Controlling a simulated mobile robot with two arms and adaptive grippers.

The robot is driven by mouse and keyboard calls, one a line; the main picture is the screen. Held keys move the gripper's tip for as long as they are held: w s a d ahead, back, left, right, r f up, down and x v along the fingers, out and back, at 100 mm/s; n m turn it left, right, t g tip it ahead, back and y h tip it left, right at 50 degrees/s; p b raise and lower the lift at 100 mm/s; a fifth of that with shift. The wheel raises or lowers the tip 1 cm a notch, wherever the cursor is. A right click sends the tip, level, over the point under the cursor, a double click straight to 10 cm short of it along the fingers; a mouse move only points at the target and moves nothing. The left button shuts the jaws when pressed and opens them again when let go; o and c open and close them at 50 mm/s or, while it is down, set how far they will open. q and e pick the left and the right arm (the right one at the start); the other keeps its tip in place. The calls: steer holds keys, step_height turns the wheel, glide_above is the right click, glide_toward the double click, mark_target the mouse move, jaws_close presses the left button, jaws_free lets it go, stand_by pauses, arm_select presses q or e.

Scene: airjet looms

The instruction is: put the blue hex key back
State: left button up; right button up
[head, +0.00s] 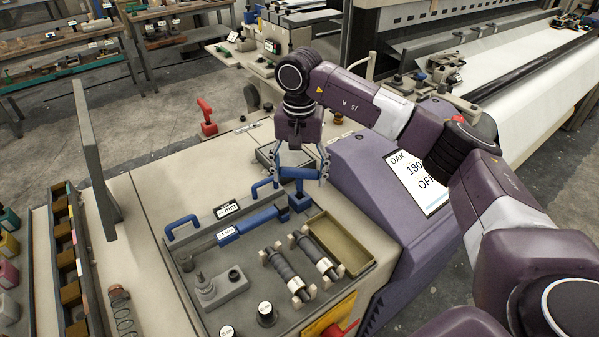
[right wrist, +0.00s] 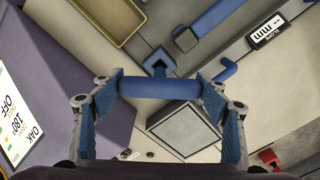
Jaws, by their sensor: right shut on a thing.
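The blue hex key (head: 297,173) shows as a short blue bar held crosswise between the fingers of my right gripper (head: 300,171). In the right wrist view the gripper (right wrist: 160,95) is shut on the bar (right wrist: 145,88), one finger at each end. A small blue square holder (head: 300,202) with a dark opening stands just below it on the grey tray. The holder also shows just beyond the bar in the right wrist view (right wrist: 159,64). I cannot tell whether the key touches or enters the holder. My left gripper is out of view.
The grey tray (head: 213,312) holds a long blue labelled tool (head: 252,224), metal cylinders (head: 288,272) and an olive bin (head: 341,242). Blue handles (head: 181,225) rise at its back edge. A purple housing (head: 372,195) with a sign (head: 418,182) stands close on the right.

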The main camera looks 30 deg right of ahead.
steer(key=shift+f, duration=0.4)
steer(key=o, duration=1.6)
steer(key=shift+r, duration=0.1)
steer(key=shift+o, duration=0.5)
steer(key=shift+o, duration=1.2)
steer(key=shift+r, duration=0.15)
steer(key=shift+r+p, duration=3.05)
steer(key=shift+r, duration=1.85)
